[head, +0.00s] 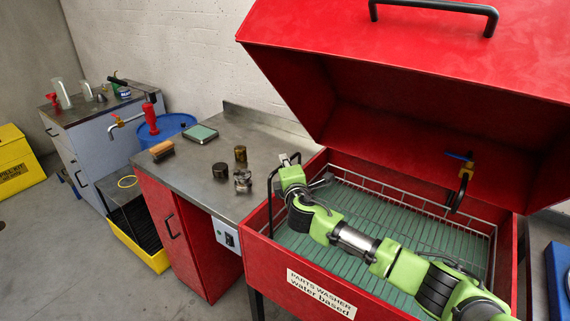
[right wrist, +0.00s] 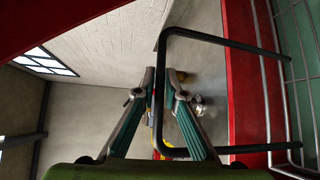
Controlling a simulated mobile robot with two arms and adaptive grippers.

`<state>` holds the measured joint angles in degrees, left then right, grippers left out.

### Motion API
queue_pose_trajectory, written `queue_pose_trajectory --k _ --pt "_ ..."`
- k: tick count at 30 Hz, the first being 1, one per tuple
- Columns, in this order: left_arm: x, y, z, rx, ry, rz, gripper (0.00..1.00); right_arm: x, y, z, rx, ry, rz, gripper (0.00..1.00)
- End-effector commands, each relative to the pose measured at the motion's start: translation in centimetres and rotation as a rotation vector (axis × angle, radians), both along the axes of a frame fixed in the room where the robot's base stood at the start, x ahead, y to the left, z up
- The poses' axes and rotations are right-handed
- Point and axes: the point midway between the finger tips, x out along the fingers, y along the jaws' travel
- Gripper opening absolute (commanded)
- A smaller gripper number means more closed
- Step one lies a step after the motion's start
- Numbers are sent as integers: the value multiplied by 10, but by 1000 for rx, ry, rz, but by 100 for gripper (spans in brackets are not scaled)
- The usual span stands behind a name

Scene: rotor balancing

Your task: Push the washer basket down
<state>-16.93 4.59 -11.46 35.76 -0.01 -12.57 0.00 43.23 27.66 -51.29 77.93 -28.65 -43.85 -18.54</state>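The parts washer (head: 262,254) is a red tank with its lid raised. The wire washer basket (head: 408,197) sits in the tank, its rim near the tank's top edge and a green surface under its wires. A black loop handle (head: 270,206) stands up at the basket's left end; it also shows in the right wrist view (right wrist: 225,42). My right gripper (head: 288,161) is at this handle, its arm lying across the basket. In the right wrist view its fingers (right wrist: 160,76) converge on the handle's bar, which runs between the tips. My left gripper is out of view.
The red lid (head: 400,60) overhangs the tank, with a blue-levered tap (head: 460,168) under it. A steel bench (head: 210,155) on the left holds a brush (head: 161,150), a green-topped box (head: 201,134) and small metal parts (head: 242,180). A blue drum (head: 172,126) stands behind.

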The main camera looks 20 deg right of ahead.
Motion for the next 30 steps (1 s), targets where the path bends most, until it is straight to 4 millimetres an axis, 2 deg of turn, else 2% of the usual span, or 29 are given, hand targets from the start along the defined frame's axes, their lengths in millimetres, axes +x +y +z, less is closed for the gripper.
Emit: queue_pose_trajectory --k 8,11,14,16,18,24,30 --pt "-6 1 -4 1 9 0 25 0 0 -4 0 1 0 0" --pt "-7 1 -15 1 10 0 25 -1 0 -18 1 3 -2 0" --pt "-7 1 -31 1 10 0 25 -1 0 -40 1 8 -1 0" --pt "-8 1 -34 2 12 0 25 -2 0 -47 0 12 -2 0" --pt "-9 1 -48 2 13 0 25 -2 1 -65 1 15 -1 0" --pt "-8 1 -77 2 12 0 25 -2 1 -100 1 16 -1 0" --pt "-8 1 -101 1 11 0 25 -1 1 -126 2 8 1 0"
